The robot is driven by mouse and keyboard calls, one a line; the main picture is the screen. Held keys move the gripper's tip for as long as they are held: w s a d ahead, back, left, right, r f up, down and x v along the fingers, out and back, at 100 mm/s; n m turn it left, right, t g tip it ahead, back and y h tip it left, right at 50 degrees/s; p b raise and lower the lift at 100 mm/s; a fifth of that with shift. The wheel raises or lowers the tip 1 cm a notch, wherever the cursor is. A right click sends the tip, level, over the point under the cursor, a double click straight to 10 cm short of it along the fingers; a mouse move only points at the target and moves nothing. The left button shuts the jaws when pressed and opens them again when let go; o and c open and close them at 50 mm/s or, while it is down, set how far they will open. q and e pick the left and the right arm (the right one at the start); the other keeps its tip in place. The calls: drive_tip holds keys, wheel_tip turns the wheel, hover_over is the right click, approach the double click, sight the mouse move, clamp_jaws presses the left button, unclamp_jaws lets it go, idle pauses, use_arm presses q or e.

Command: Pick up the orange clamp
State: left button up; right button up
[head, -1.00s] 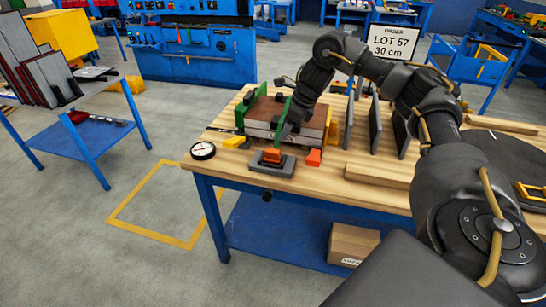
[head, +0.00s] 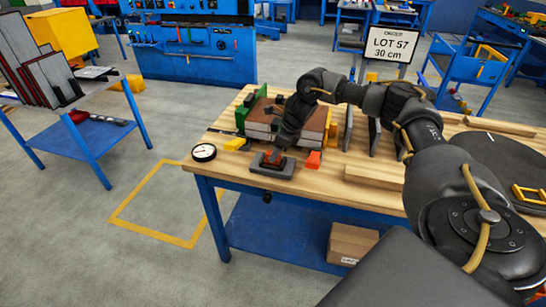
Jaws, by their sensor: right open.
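A small orange piece (head: 279,163), likely the orange clamp, sits on a dark grey base at the front left of the wooden workbench (head: 225,165). My right gripper (head: 275,157) points down right over it. Its jaws are open, and it hides most of the orange piece. I cannot tell whether the fingers touch it. A second orange block (head: 314,159) stands just to the right, apart from the base. My left gripper is not in view.
A brown-topped panel stack (head: 262,122) lies behind the gripper, with a green clamp (head: 246,108) at its left. A round gauge (head: 204,152) and a yellow block (head: 235,144) are to the left. Upright grey plates (head: 374,138) and wooden bars (head: 375,176) are to the right.

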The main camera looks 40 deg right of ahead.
drive_tip(key=shift+x, duration=0.85)
drive_tip(key=shift+c, duration=0.3)
clamp_jaws()
drive_tip(key=shift+r, duration=0.15)
